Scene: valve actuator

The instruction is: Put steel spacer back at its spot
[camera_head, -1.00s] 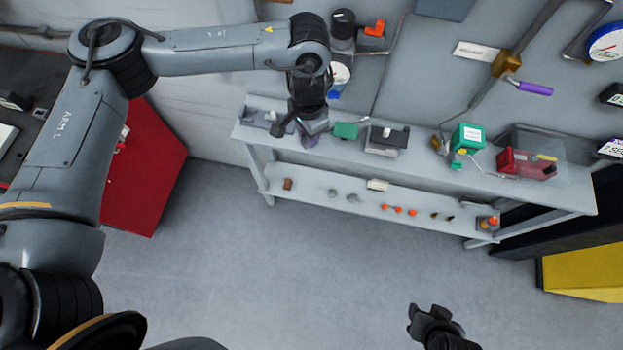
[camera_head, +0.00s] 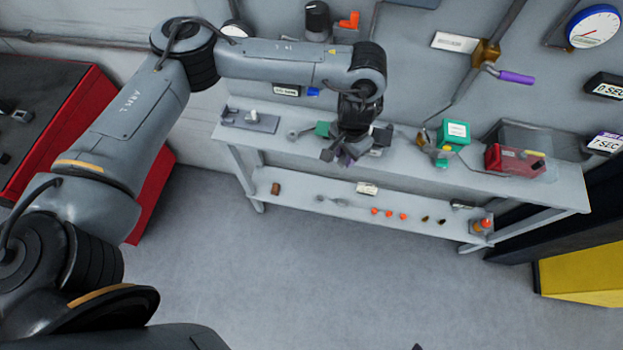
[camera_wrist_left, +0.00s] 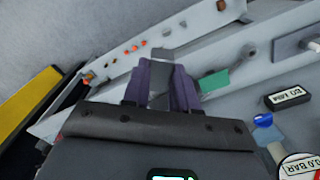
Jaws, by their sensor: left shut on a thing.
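My left gripper (camera_head: 342,157) is over the front part of the bench top, in front of the dark grey block (camera_head: 380,137). In the left wrist view its purple fingers (camera_wrist_left: 161,84) are shut on a plain grey piece, which looks like the steel spacer (camera_wrist_left: 161,54). The fingers and arm hide much of the spacer in the head view. I cannot tell how far it is above the bench. Only a dark tip of my right gripper (camera_head: 417,347) shows at the bottom edge.
The grey bench (camera_head: 225,132) carries a grey fixture (camera_head: 262,123), a green block (camera_head: 322,128), a green-topped unit (camera_head: 455,132) and a red box (camera_head: 508,160). A lower shelf (camera_head: 300,202) holds several small parts. Gauges and pipes line the wall behind.

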